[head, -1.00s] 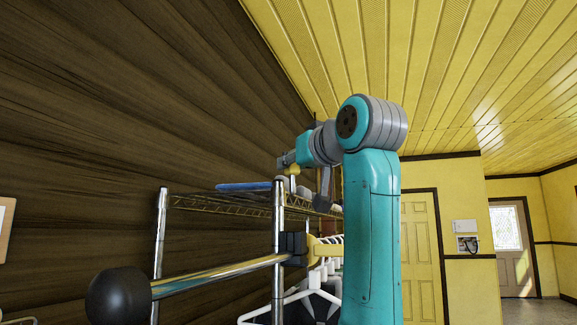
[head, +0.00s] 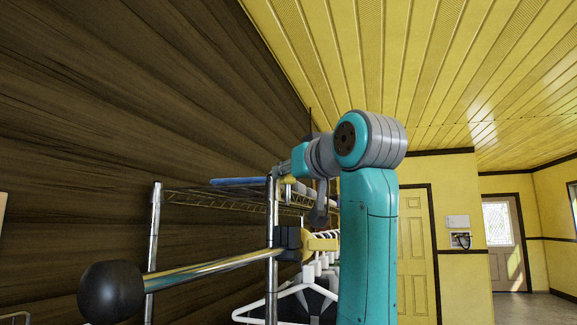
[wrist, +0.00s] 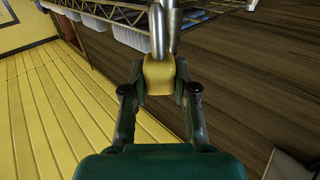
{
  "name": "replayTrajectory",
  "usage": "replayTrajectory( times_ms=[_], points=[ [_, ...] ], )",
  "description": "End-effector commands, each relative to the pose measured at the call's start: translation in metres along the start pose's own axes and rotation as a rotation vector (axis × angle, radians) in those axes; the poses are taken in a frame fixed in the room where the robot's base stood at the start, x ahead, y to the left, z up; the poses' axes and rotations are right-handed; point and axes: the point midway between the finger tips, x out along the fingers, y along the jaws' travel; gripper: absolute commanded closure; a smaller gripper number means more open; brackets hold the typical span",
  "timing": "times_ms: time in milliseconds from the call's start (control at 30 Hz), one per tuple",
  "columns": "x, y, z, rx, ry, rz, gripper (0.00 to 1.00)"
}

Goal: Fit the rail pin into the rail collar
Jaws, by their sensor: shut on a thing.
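The rail pin (wrist: 159,73) appears to be the yellow block with a silver rod that my gripper (wrist: 160,88) is shut on in the wrist view. Its rod points toward the top of that view, close beside a chrome post. In the head view a small yellow part (head: 289,181) shows below my wrist, just right of the post top. I cannot tell whether the rod touches the post. I cannot pick out the rail collar with certainty; a black clamp (head: 288,240) joins the chrome rail (head: 215,265) to the post.
A wire shelf (head: 215,198) holds a blue item (head: 238,182) and, in the wrist view, white bins (wrist: 133,36). White hangers (head: 285,303) hang below. The rail ends in a black ball (head: 110,292) at left. A dark plank wall stands behind the shelf.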

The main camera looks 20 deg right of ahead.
Motion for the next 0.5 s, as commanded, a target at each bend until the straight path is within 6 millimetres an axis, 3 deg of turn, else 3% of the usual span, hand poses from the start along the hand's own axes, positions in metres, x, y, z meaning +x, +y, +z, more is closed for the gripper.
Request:
replayTrajectory(
  times_ms=[500],
  points=[
    [0.000, 0.000, 0.025, 0.000, 0.000, 0.000, 1.00]
  ],
)
